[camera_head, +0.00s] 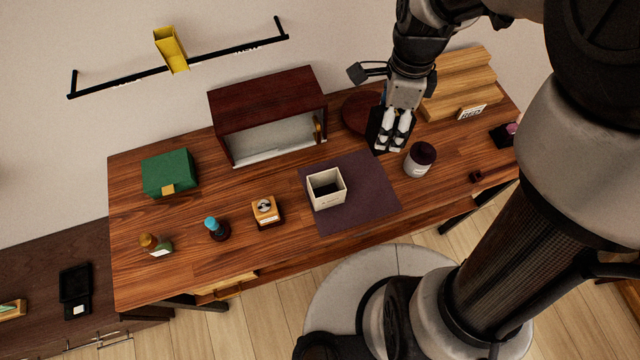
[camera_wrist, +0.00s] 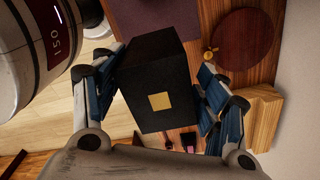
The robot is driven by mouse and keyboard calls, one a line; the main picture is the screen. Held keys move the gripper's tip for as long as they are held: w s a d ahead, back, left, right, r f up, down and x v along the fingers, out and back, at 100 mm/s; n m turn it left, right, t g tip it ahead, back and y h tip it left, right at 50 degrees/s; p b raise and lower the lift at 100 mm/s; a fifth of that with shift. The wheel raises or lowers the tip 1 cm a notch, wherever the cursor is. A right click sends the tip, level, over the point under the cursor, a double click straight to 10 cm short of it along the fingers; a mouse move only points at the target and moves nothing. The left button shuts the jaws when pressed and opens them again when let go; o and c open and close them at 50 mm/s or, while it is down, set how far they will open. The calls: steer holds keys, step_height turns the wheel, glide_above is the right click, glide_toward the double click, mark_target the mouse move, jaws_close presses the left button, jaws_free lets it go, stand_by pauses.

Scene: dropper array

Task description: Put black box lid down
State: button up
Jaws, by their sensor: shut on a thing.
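The black box lid (camera_wrist: 152,72) is a dark block with a small gold square on the face toward the wrist camera. My gripper (camera_head: 394,143) is shut on it, with a blue-padded finger on either side in the wrist view. In the head view the lid (camera_head: 375,127) shows as a dark shape partly hidden behind the fingers. It is over the back right of the table, between the round dark red board and the white jar. I cannot tell its exact height above the tabletop.
An open cream box (camera_head: 327,204) with a dark inside stands on the purple mat (camera_head: 365,192). The white jar (camera_head: 418,167) stands close right of my gripper. The round board (camera_head: 357,112), wooden steps (camera_head: 460,82) and dark red cabinet (camera_head: 265,95) are nearby. The mat's right part is clear.

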step_height(320, 180, down, 20)
steer(key=b, duration=0.6)
steer(key=shift+a, duration=0.1)
steer(key=shift+f, duration=0.1)
steer(key=o, duration=1.2)
steer(key=shift+c, duration=0.2)
steer(key=s+r+n+t+p, duration=0.1)
steer(key=s+r+n+p, duration=0.3)
steer(key=r, duration=0.8)
steer(key=s+r+n+t, duration=0.15)
steer(key=r+n, duration=0.35)
steer(key=r, duration=0.7)
steer(key=s+r+n+t, duration=0.2)
steer(key=s+r+n, duration=0.3)
steer(key=s+n, duration=0.4)
steer(key=shift+s+r+n, duration=0.35)
steer(key=shift+r+n, duration=0.05)
steer(key=shift+n, duration=0.6)
